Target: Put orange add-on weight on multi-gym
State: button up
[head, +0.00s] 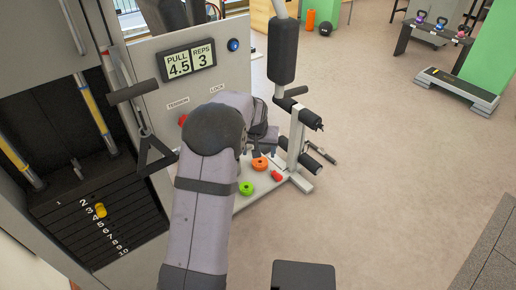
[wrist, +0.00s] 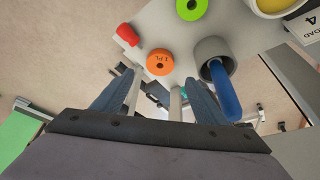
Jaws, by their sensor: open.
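The orange add-on weight (head: 260,164) is a ring with a centre hole, lying on a pale shelf of the multi-gym (head: 215,80). It shows flat in the wrist view (wrist: 159,65), just beyond my fingertips, with small lettering on it. My gripper (wrist: 157,88) is open and empty, its fingers spread to either side below the ring in that view; no contact shows. In the head view my gripper (head: 264,142) is partly hidden by my arm, just above the ring. The weight stack (head: 100,220) has numbered plates and a yellow pin (head: 100,210).
A green ring (head: 246,188) and a red piece (head: 277,177) lie close to the orange weight. A grey cup (wrist: 212,49) with a blue handle-like part is right of it in the wrist view. Padded bars (head: 284,52) stand nearby.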

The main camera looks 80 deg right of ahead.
jog(key=shift+v, duration=1.8)
jog(key=w+a+f+y, duration=0.2)
jog(key=a+f+y, duration=0.15)
jog(key=a, duration=0.55)
jog(key=w+a+f+y, duration=0.15)
jog(key=a+f, duration=0.35)
jog(key=a, duration=0.5)
jog(key=w+a+r+n, duration=0.2)
jog(key=w+a+n, duration=0.4)
jog(key=a, duration=0.6)
jog(key=w+a+r+n, duration=0.2)
jog(key=w+a+n, duration=0.4)
jog(key=a, duration=0.6)
jog(key=w+a+r+n+p, duration=0.1)
jog(key=w+a+r+n, duration=0.1)
jog(key=w+a+n, duration=0.4)
jog(key=shift+w+a+r, duration=0.35)
jog(key=shift+w+a, duration=1.4)
jog(key=shift+a, duration=1.55)
